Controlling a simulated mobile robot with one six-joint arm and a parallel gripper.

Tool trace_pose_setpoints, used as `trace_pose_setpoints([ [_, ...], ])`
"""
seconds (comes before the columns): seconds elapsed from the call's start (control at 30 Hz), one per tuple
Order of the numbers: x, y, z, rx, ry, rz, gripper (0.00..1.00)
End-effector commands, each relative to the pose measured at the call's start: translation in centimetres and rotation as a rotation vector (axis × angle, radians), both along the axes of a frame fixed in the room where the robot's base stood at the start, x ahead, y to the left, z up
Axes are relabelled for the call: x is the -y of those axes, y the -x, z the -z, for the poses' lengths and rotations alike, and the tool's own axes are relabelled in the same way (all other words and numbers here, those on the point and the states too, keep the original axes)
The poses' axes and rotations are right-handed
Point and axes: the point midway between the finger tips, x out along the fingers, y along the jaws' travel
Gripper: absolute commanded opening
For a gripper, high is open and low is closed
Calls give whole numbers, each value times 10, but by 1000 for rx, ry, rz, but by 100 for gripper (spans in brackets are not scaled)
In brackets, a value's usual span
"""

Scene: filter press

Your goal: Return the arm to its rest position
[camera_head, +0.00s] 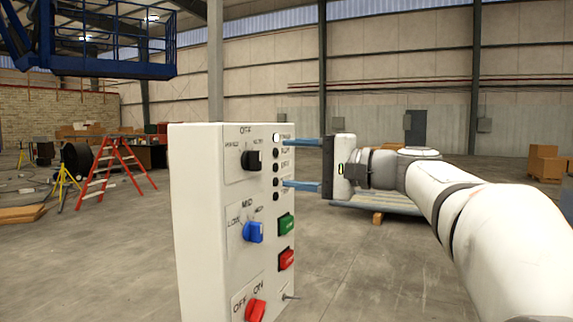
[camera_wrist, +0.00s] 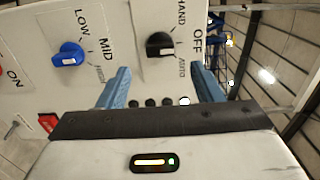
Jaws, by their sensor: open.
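My gripper (camera_head: 305,164) is open, with two blue fingers pointing left at the upper right part of the white control panel (camera_head: 202,265). In the wrist view my gripper (camera_wrist: 160,83) has its fingers spread wide, with nothing between them but the panel face behind. The fingertips are close to the panel; I cannot tell whether they touch it. The panel carries a black knob (camera_head: 252,160), a blue knob (camera_head: 253,232), a red knob (camera_head: 255,310), a green button (camera_head: 286,224) and a red button (camera_head: 286,259). The top lamp (camera_head: 276,137) is white; those below look dark.
A red stepladder (camera_head: 112,170) and yellow stands are behind on the left. A blue lift platform (camera_head: 110,50) hangs at upper left. A pallet (camera_head: 378,205) lies behind my arm, and boxes (camera_head: 544,163) stand at right. The floor right of the panel is open.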

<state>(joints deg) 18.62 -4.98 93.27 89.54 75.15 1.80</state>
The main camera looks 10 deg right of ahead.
Motion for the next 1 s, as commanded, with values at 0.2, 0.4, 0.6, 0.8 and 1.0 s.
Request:
trace_pose_setpoints([
  [0.2, -2, 1, 3, -9, 14, 0, 60],
  [0.4, -21, 21, 60, -138, 231, 7, 60],
  [0.6, -24, 81, 164, -299, 653, -28, 60],
  [0.8, 5, 155, 243, -351, 1101, -124, 60],
  [1.0, 38, 206, 285, -312, 1431, -237, 60],
])
